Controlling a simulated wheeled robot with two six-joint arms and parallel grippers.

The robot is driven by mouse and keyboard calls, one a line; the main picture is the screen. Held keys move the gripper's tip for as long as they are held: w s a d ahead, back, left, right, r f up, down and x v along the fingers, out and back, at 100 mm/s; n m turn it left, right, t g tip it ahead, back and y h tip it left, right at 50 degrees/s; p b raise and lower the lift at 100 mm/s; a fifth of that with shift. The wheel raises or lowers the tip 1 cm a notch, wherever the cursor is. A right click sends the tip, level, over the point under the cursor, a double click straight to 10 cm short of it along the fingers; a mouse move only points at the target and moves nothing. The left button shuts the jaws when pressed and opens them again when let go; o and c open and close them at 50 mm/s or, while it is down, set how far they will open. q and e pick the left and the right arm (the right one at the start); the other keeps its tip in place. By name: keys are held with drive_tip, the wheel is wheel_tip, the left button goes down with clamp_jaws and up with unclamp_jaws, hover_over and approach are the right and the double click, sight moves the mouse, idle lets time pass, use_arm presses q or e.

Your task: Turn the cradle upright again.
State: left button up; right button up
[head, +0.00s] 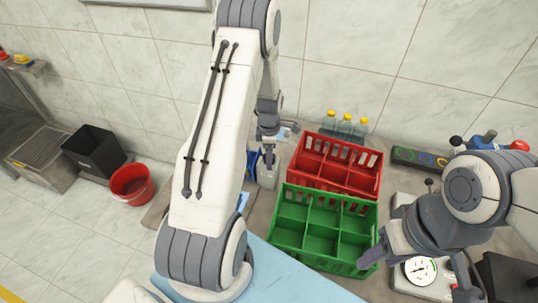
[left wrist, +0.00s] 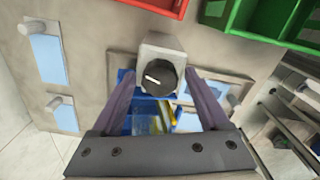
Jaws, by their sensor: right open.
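In the left wrist view a black round knob (left wrist: 160,77) with a white mark sits on a grey block. The mark lies nearly level in the picture. My left gripper (left wrist: 164,80) has one finger on each side of the knob; I cannot tell if they press on it. Below the knob is a blue part (left wrist: 126,86), possibly the cradle, with something clear and yellow in it, partly hidden. Its tilt is unclear. In the head view my left gripper (head: 268,150) reaches down behind my arm. My right gripper (head: 418,275) is open and empty, right of the green crate.
A green crate (head: 318,262) and a red crate (head: 378,181) stand mid-table, both empty. Several yellow-capped bottles (head: 344,126) stand behind them. A round dial (head: 420,270) is near my right gripper. A red bucket (head: 132,184) and a black bin (head: 93,153) are on the floor.

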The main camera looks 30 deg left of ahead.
use_arm(q)
drive_tip(key=m, duration=0.7)
drive_tip(key=shift+c, duration=0.3)
clamp_jaws()
drive_tip(key=n, duration=0.2)
drive_tip(key=shift+n, duration=0.4)
drive_tip(key=shift+o, duration=1.5)
unclamp_jaws()
